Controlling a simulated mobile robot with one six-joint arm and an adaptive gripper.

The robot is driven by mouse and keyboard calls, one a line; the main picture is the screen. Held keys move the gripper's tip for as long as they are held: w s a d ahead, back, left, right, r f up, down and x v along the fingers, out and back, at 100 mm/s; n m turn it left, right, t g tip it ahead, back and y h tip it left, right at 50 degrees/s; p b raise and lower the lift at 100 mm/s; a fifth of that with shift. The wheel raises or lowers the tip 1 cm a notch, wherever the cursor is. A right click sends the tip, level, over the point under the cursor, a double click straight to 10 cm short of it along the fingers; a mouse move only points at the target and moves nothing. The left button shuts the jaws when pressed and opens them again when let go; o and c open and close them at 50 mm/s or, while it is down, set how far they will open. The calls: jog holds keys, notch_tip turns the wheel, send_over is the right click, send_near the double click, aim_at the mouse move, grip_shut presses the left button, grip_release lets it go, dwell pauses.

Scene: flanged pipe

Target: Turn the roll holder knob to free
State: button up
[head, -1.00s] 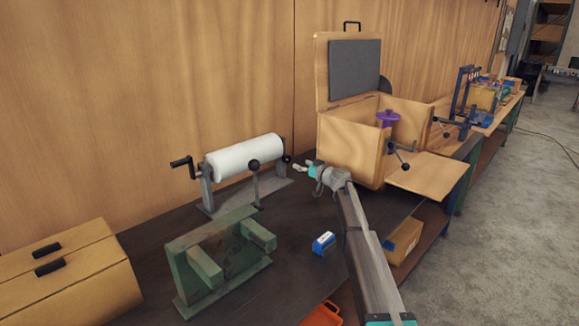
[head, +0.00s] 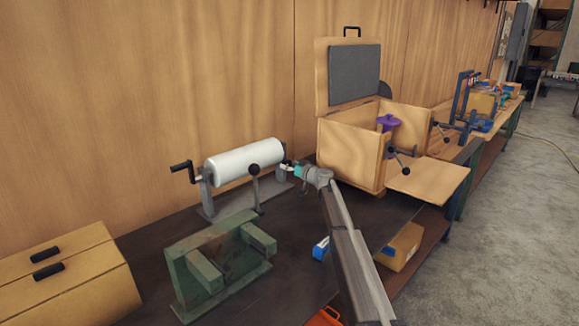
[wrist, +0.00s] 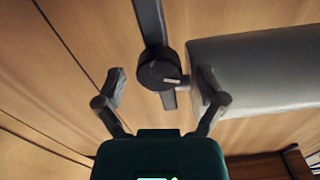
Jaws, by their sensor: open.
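The roll holder carries a white roll (head: 244,162) between its uprights, with a grey base (head: 215,212) on the bench. The dark round knob (wrist: 158,72) is at the holder's right end; in the wrist view it faces me, with a pale pointer mark toward its lower right. My gripper (wrist: 161,88) is open, with one finger on each side of the knob in that view. I cannot tell whether either finger touches it. In the head view my gripper (head: 288,168) is at the holder's right end and largely hides the knob.
A black crank (head: 181,168) is at the holder's left end, and a ball-topped lever (head: 255,185) stands in front. A green metal fixture (head: 222,265) is nearer. An open wooden box (head: 350,155) stands right of my gripper. A blue-and-white block (head: 321,248) lies beside my arm.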

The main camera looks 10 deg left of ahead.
jog(key=c, duration=1.1)
jog(key=shift+c, duration=0.2)
jog(key=shift+m, duration=0.3)
jog(key=m, duration=1.2)
jog(key=shift+m, duration=0.4)
jog(key=o, duration=1.1)
jog(key=shift+o, duration=0.2)
